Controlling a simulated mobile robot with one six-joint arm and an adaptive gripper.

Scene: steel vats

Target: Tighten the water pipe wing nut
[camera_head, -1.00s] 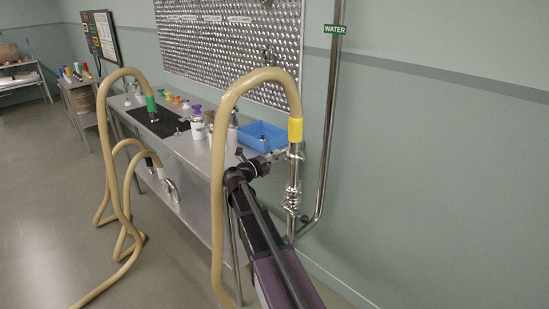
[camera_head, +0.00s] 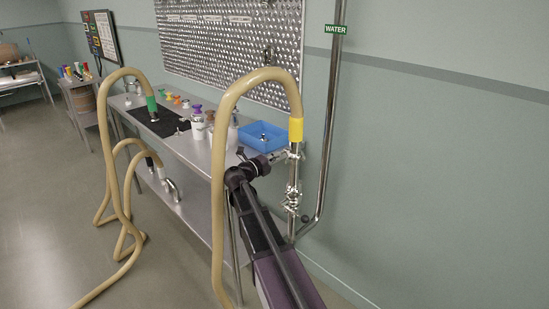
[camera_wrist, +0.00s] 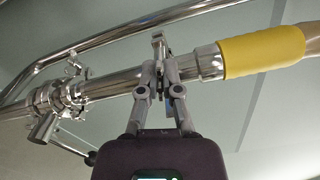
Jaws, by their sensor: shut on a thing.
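The water pipe (camera_head: 294,178) is a shiny steel pipe running upright below the yellow cuff (camera_head: 296,130) of a beige hose. In the wrist view the pipe (camera_wrist: 118,83) crosses at a slant, with the yellow cuff (camera_wrist: 262,52) at the right. My gripper (camera_wrist: 159,62) is shut on the water pipe wing nut (camera_wrist: 158,40), a small steel piece at the clamp joint near the cuff. The fingers hide part of the nut and the clamp. In the head view my gripper (camera_head: 284,156) reaches the pipe from the left; the nut is too small to make out.
A second steel pipe with a green WATER label (camera_head: 335,29) runs up the wall. Another clamp fitting (camera_wrist: 62,102) sits lower on the water pipe. A steel table (camera_head: 207,150) carries a blue bin (camera_head: 262,136) and bottles. The beige hose (camera_head: 219,190) arches close beside my arm.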

